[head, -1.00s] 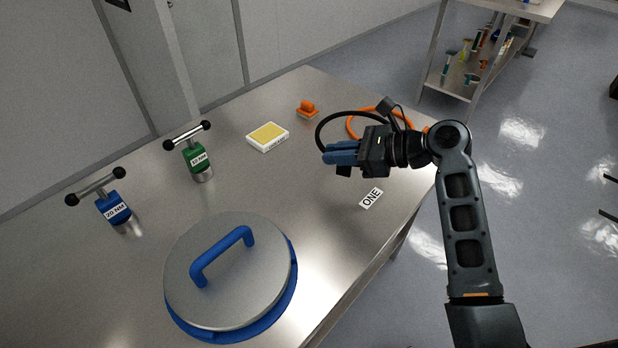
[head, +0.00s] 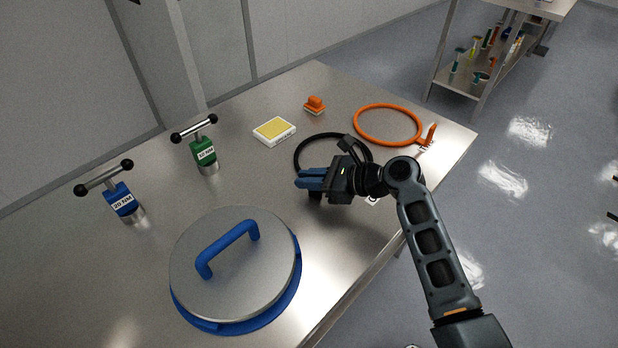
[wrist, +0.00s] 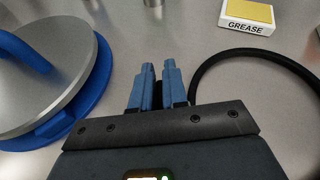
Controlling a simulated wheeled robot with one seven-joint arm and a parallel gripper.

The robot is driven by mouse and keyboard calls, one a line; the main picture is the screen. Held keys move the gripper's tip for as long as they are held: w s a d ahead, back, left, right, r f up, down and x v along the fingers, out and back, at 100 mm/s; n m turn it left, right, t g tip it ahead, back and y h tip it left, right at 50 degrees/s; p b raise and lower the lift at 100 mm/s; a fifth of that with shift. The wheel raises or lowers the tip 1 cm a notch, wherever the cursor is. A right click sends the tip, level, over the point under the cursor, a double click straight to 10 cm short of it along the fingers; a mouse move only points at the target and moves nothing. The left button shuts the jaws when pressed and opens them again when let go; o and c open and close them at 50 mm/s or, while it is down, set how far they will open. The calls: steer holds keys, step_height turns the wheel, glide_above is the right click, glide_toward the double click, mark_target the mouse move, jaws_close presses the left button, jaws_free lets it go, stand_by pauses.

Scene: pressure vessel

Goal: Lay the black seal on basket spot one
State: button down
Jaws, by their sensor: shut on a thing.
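The black seal (head: 318,137) is a thin black ring. My gripper (head: 300,180) is shut on part of it, and the ring reaches away behind the fingers. In the wrist view the seal (wrist: 238,53) curves out to the right of the blue fingers (wrist: 155,86), with a dark part between them. The ONE label (head: 372,201) is mostly hidden behind my gripper and arm. I cannot tell whether the seal touches the table.
An orange ring (head: 357,119) with a tab lies at the back right. A grease box (head: 274,131), an orange-handled block (head: 314,105), a green tool (head: 204,152) and a blue tool (head: 122,201) stand on the table (head: 150,270). A blue-handled lid (head: 235,275) fills the front.

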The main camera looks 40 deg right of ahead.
steer(key=c, duration=1.1)
jaws_free()
steer(key=shift+f, duration=0.1)
steer(key=shift+c, duration=0.2)
steer(key=v, duration=1.2)
